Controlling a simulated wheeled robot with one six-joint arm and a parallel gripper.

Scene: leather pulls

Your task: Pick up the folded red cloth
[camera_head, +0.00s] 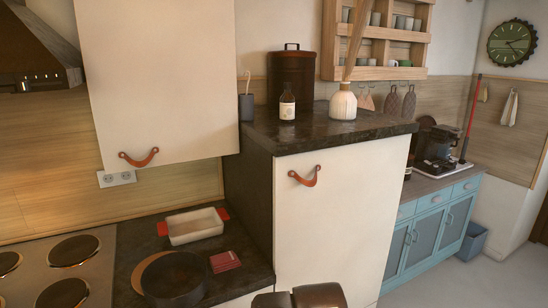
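The folded red cloth (225,261) lies flat on the dark countertop (245,240) at the lower middle, between a dark round pan and the tall white cabinet. A dark, rounded, brown-black part shows at the bottom edge, right of the cloth; it may be part of my arm. My gripper's fingers cannot be made out in this view. Nothing visible touches or covers the cloth.
A dark pan (175,280) sits left of the cloth, and a white baking dish (195,226) with red handles lies behind it. A stove (62,265) is at left. The tall cabinet (335,215) with a leather pull stands close at right.

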